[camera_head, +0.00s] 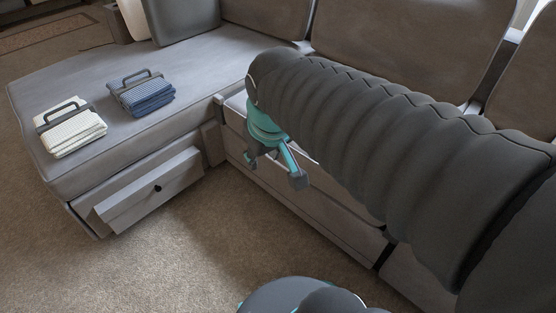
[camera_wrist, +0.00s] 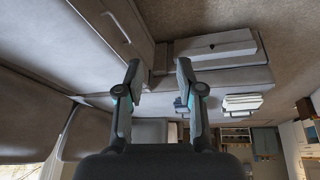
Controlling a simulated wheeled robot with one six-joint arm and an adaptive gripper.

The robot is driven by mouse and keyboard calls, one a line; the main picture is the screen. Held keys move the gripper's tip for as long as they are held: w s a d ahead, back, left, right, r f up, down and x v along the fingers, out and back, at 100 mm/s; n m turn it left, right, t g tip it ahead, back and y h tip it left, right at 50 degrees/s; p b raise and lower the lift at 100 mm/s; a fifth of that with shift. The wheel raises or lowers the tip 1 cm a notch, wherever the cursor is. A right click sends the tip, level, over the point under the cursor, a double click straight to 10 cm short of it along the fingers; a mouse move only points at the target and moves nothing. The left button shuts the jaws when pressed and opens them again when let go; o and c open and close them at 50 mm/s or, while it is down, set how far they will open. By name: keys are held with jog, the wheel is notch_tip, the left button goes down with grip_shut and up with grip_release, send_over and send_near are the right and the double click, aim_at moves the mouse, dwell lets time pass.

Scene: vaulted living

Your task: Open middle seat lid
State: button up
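The middle seat of the grey sofa is mostly hidden behind my arm in the head view; part of its front panel (camera_head: 335,190) shows below my gripper. In the wrist view, which looks upside down, a grey seat top (camera_wrist: 55,40) and a front panel with a slim bar handle (camera_wrist: 116,27) show at upper left. I cannot tell whether the lid is fully closed. My gripper (camera_head: 273,170) is at the sofa's front, near the inner corner with the chaise. Its two fingers are apart and empty in the wrist view (camera_wrist: 158,75). No contact with the seat is visible.
The chaise (camera_head: 75,95) at left holds a folded white cloth (camera_head: 75,132) and a folded blue cloth (camera_head: 148,97), each with a dark handle. Its drawer (camera_head: 150,190) with a black knob stands slightly out. Carpet (camera_head: 170,260) in front is clear.

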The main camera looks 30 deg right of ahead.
jog(key=w+d+f+n+g+b, duration=0.1)
jog(key=w+d+f+g+b, duration=0.3)
jog(key=w, duration=0.6)
jog(key=n+h+b, duration=0.1)
jog(key=n+b, duration=0.1)
send_near(280, 164)
jog(key=f+b, duration=0.1)
jog(key=f, duration=0.1)
jog(key=f+b, duration=0.1)
jog(key=f, duration=0.2)
jog(key=d+f, duration=0.1)
jog(key=f, duration=0.2)
jog(key=shift+w+b, duration=0.1)
jog(key=shift+b, duration=0.3)
grip_shut()
